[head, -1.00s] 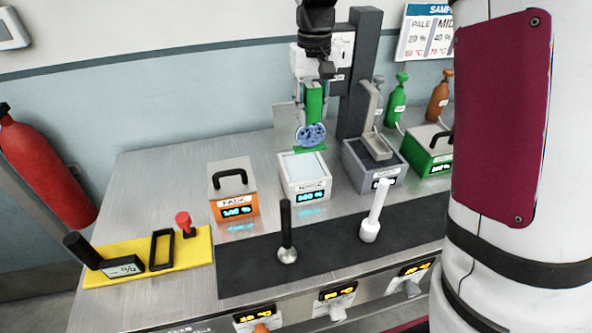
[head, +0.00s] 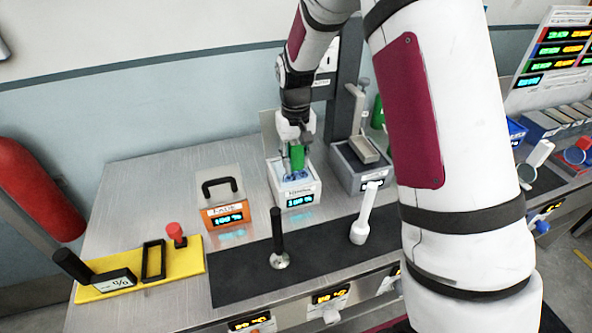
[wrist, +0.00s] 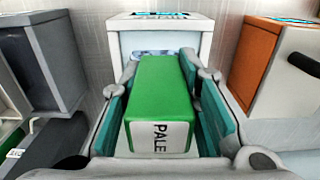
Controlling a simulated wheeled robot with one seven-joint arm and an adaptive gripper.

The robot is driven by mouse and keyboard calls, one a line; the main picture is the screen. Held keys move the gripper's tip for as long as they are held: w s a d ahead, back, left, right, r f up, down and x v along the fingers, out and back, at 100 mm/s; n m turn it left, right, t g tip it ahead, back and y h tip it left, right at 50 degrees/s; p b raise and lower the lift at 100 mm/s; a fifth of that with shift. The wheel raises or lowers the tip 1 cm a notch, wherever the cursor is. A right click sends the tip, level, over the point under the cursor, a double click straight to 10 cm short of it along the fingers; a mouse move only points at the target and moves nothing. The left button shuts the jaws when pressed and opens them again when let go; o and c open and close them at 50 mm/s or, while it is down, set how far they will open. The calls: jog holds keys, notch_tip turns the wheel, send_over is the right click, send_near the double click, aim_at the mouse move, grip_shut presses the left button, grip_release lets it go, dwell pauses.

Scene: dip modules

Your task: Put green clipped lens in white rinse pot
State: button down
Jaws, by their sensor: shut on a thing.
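The green clip (head: 297,157) is held upright in my gripper (head: 296,148), with the blue lens (head: 296,176) at its lower end. In the head view the lens is down inside the opening of the white rinse pot (head: 298,199). In the wrist view the green clip (wrist: 160,90) with a "PALE" label sits between my gripper's two fingers (wrist: 160,110). The white pot (wrist: 160,24) lies just beyond it, and only a sliver of the lens (wrist: 153,53) shows. Whether the lens touches the pot's floor is hidden.
An orange pot with a closed lid (head: 227,212) stands to the left of the white pot. A dark grey pot (head: 362,177) with a raised holder stands to the right. A black-handled tool (head: 278,240) and a white one (head: 364,214) stand on the dark mat in front.

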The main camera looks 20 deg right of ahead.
aim_at(296, 172)
jog(key=shift+f, duration=2)
jog(key=shift+f, duration=0.15)
jog(key=c, duration=1.2)
grip_release()
